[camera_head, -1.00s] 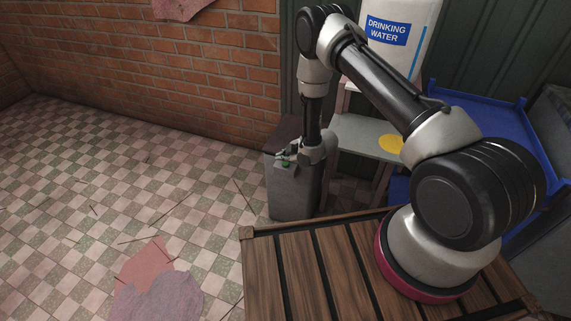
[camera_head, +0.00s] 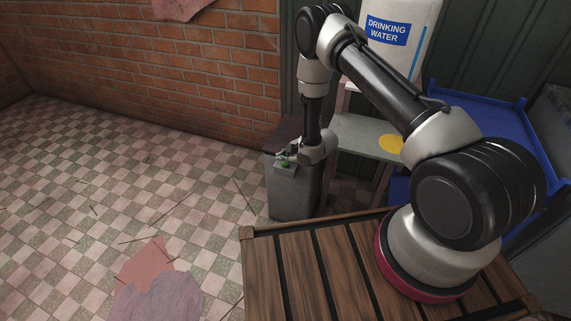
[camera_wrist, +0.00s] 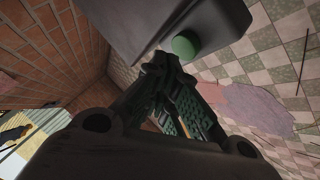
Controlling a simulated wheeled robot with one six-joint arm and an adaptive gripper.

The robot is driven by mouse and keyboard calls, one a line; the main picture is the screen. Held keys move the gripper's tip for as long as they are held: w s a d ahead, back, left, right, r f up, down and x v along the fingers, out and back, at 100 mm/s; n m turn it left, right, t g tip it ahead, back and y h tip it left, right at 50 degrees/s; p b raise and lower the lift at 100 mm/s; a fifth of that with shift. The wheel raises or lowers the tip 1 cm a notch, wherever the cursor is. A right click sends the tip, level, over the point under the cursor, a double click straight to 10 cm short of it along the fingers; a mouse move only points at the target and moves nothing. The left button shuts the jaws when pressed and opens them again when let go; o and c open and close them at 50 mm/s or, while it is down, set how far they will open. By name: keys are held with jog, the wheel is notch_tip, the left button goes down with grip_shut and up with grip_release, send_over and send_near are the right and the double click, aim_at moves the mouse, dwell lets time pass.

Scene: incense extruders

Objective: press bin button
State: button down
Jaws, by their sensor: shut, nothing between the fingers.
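The grey bin (camera_head: 290,192) stands on the tiled floor against the wall, left of the shelf. Its round green button (camera_head: 285,163) sits at the top front. In the wrist view the bin (camera_wrist: 150,25) fills the top, with the green button (camera_wrist: 185,46) on its near edge. My gripper (camera_head: 290,152) is at the top of the bin, right by the button. In the wrist view my gripper (camera_wrist: 163,62) is shut and empty, its fingertips just left of and below the button; I cannot tell whether they touch it.
A shelf (camera_head: 365,138) with a white drinking water container (camera_head: 400,45) stands just right of the bin. A brick wall (camera_head: 150,80) is behind. Pink and grey cloths or papers (camera_head: 155,290) lie on the open tiled floor (camera_head: 90,190) at left.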

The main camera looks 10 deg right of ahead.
aim_at(284, 165)
jog(key=shift+f, duration=0.1)
jog(key=shift+f, duration=0.35)
jog(key=shift+f, duration=0.45)
dwell(0.7)
jog(key=shift+r, duration=0.9)
jog(key=shift+r, duration=2.5)
